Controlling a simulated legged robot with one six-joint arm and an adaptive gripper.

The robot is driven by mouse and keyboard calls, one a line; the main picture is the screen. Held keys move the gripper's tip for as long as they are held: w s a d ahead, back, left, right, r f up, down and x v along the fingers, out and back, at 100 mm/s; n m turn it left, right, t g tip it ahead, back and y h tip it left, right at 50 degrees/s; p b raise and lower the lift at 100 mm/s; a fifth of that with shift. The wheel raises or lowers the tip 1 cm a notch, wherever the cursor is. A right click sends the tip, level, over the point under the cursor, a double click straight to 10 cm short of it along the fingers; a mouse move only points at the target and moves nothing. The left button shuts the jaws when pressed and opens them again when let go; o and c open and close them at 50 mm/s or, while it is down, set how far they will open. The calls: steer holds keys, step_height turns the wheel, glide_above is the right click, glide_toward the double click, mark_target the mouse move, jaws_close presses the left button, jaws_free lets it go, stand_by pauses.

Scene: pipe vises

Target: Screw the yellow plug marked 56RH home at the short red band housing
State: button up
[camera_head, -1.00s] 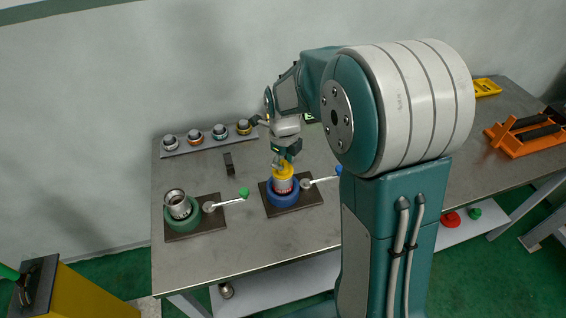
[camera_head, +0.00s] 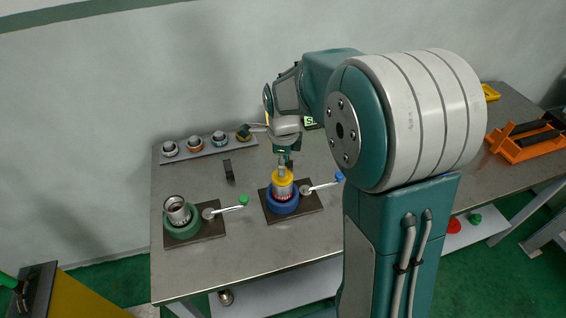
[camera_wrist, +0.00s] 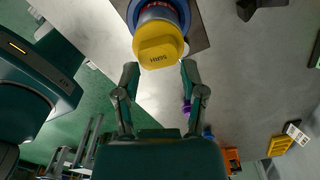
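The yellow plug (camera_head: 283,177) sits upright in the top of a metal housing (camera_head: 283,190) with a red band. The housing stands in the blue vise (camera_head: 282,207). In the wrist view the yellow plug (camera_wrist: 158,50) shows its marking upside down, seemingly 56RH. The blue vise ring (camera_wrist: 185,8) is behind it. My gripper (camera_wrist: 159,72) is open and empty, with a finger on either side and the plug just beyond the fingertips. In the head view my gripper (camera_head: 285,160) is right above the plug; how deep the plug sits is hard to tell.
A green vise (camera_head: 182,228) holds another metal housing (camera_head: 177,208) to the left. Vise handles with green (camera_head: 244,199) and blue (camera_head: 340,177) knobs stick out. A rack (camera_head: 205,146) with several plugs is at the back. A small dark block (camera_head: 229,170) stands between. The table front is clear.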

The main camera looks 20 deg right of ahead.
steer(key=n, duration=0.7)
steer(key=shift+w+n, duration=0.1)
steer(key=shift+n, duration=0.2)
steer(key=n, duration=0.3)
steer(key=shift+a+n, duration=0.1)
steer(key=shift+n, duration=0.2)
steer(key=n, duration=0.8)
steer(key=shift+a, duration=0.1)
steer(key=n, duration=0.3)
steer(key=shift+n, duration=0.4)
steer(key=n, duration=0.7)
